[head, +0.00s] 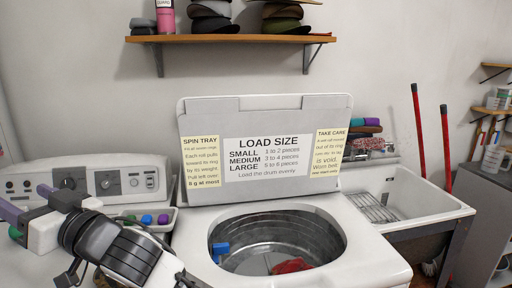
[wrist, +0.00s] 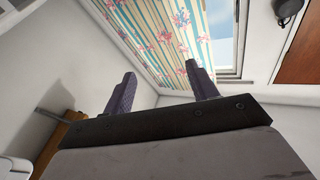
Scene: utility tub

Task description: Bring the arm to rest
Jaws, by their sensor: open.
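My gripper (head: 14,218) is at the far left edge of the head view, raised in front of the left machine's control panel, with its purple fingers pointing left. It also shows in the wrist view (wrist: 161,88), where its two fingers stand wide apart with nothing between them. My arm comes in from the bottom of the head view, left of the open washer (head: 388,268), and is clear of the drum opening. The fingertips are partly cut off by the frame edge in the head view.
The washer's lid (head: 265,185) stands open, with a red cloth (head: 290,265) and a blue piece (head: 220,250) inside. A tray (head: 160,228) with coloured balls is behind my arm. A utility tub (head: 425,200) stands right. A shelf (head: 230,39) hangs above.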

